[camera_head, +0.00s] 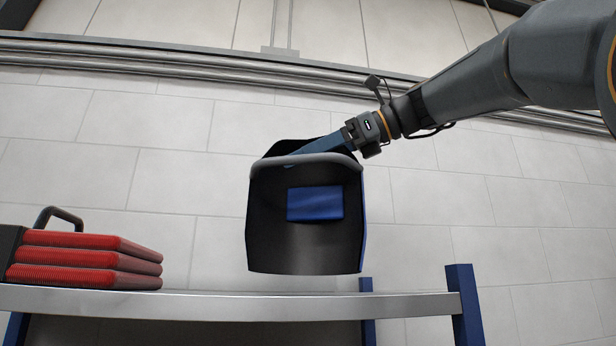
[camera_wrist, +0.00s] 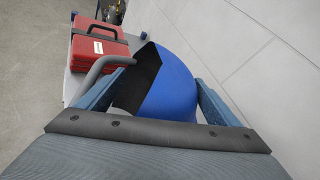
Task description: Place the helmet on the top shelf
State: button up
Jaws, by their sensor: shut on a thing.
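The helmet (camera_head: 305,245) hangs in the middle of the head view, black inside with a blue patch and a grey rim or band. In the wrist view its rounded blue shell (camera_wrist: 172,88) and black part lie between the fingers. My gripper (camera_head: 322,146) is shut on the helmet's upper part; the exact contact is partly hidden. The top shelf (camera_head: 240,303) is a grey board between blue posts. The helmet shows just above its edge, with a narrow gap in the picture; I cannot tell its depth over the board.
A red ribbed case (camera_head: 90,262) with a dark handle stands on the shelf's left end, and it also shows in the wrist view (camera_wrist: 98,52). A blue post (camera_head: 465,300) rises at the shelf's right end. The board right of the case holds nothing visible. A tiled wall (camera_head: 430,220) with metal rails stands behind.

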aim_at(307, 176)
jog(key=shift+f, duration=1.7)
jog(key=o, duration=1.9)
jog(key=shift+o, duration=0.2)
jog(key=shift+d, duration=0.1)
jog(key=b+v, duration=0.3)
jog(key=v, duration=0.9)
